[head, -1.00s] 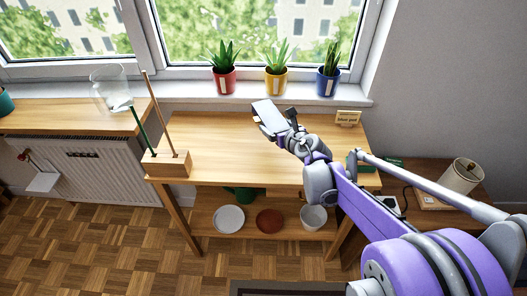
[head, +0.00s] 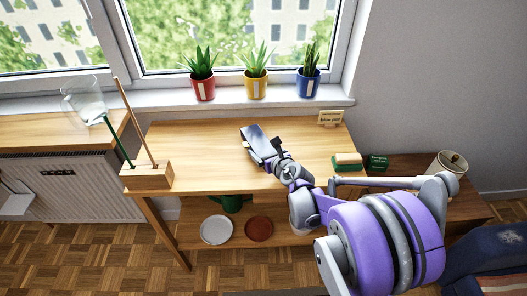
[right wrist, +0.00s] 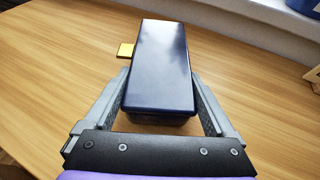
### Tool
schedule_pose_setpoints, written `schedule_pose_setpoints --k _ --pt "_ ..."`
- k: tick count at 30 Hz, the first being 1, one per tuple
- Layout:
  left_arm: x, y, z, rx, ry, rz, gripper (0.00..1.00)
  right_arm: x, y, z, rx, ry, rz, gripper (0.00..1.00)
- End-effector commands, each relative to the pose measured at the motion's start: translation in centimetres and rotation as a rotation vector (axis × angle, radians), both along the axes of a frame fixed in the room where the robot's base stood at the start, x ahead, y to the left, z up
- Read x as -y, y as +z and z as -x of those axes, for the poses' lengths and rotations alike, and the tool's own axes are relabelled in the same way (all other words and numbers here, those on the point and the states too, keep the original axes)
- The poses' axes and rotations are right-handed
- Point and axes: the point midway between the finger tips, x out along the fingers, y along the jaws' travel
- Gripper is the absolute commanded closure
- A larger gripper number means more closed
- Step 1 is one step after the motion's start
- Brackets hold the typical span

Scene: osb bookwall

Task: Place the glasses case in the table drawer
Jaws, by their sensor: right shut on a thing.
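A dark blue, box-shaped glasses case (head: 254,135) is held above the wooden table (head: 205,150). In the right wrist view the case (right wrist: 160,60) lies lengthwise between the two fingers of my right gripper (right wrist: 162,110). My right gripper (head: 268,152) is shut on the case. My left gripper is not in view. I cannot make out a table drawer in these views.
A wooden block with sticks (head: 146,175) stands at the table's left. A sponge (head: 347,160), a green box (head: 377,162) and a sign (head: 331,118) are at the right. Potted plants (head: 256,84) line the sill. Plates (head: 216,229) sit on the lower shelf.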

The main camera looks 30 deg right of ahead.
Motion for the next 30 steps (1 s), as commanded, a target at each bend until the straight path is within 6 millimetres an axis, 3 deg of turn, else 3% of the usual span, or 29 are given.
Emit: schedule_pose_setpoints --k 8,9,20,30 --pt "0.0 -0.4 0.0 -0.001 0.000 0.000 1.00 0.0 -0.3 0.0 0.000 0.000 0.000 0.92" --pt "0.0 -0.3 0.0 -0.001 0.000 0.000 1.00 0.0 -0.3 0.0 0.000 0.000 0.000 0.03" --pt "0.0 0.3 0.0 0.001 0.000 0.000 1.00 0.0 0.3 0.0 0.001 0.000 0.000 0.00" --pt "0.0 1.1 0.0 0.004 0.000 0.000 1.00 -1.0 2.8 6.2 0.001 -0.002 0.000 0.00"
